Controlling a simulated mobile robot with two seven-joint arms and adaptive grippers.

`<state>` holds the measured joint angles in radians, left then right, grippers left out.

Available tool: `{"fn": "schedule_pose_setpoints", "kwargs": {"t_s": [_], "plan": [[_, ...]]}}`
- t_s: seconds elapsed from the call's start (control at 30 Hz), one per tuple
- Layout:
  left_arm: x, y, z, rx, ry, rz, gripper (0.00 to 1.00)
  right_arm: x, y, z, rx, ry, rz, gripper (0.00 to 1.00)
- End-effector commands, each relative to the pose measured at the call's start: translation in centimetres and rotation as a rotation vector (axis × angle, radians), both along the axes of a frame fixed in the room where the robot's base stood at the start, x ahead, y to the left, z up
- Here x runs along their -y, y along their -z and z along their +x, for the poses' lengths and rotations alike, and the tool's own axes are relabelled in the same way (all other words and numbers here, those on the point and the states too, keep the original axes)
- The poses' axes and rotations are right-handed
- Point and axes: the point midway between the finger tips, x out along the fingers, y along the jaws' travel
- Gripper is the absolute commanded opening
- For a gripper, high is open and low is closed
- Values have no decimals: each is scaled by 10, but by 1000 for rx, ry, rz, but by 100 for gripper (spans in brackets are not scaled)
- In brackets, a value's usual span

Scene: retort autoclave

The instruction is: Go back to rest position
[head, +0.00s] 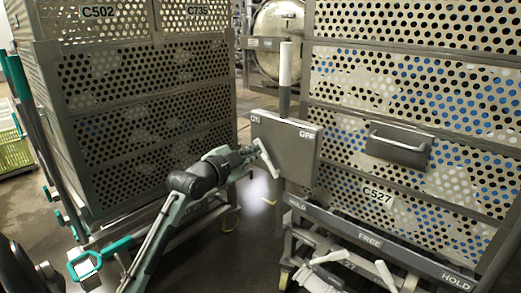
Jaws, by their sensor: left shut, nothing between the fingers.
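My left arm comes in from the lower left. Its gripper (246,156) is shut and empty, in front of the grey control box (285,146) marked ON and OFF. A pale, slanted bar shows at the gripper's tip; I cannot tell whether they touch. The box's lever (285,68), with a white grip, stands upright above it.
A perforated cart (145,112) marked C502 and C735 stands left. Another perforated cage (415,75), marked C527, stands right, with a handle (399,148) and a HOLD/FREE bar (370,240). A green crate (12,150) is at far left. Floor shows between the carts.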

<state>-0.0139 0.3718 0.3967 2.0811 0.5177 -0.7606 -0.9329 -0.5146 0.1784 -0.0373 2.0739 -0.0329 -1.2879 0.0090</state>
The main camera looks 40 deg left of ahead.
Motion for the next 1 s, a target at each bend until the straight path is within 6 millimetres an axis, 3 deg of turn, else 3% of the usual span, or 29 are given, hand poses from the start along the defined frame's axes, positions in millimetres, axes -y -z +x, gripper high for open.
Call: {"fn": "schedule_pose_setpoints", "kwargs": {"t_s": [0.3,0.37,0.43,0.57,0.67,0.8,0.9,1.0], "plan": [[1,0,-7,-2,1,0,0,1,0,-1,-3,1,-1,0],[3,6,-8,-17,0,-10,0,1,0,-1,-3,1,-1,0],[10,26,-10,-60,-1,-36,0,1,-1,-1,-2,1,-1,0],[31,96,-26,-215,-21,-133,0,0,-1,0,2,0,-1,0],[54,164,-53,-375,-62,-228,0,0,-1,1,6,-1,1,0],[88,252,-107,-595,-153,-346,0,0,2,0,2,-1,2,0],[111,305,-156,-740,-239,-414,0,1,6,-1,-5,0,2,0],[131,344,-203,-858,-330,-464,0,1,9,-2,-11,0,2,0]]}}
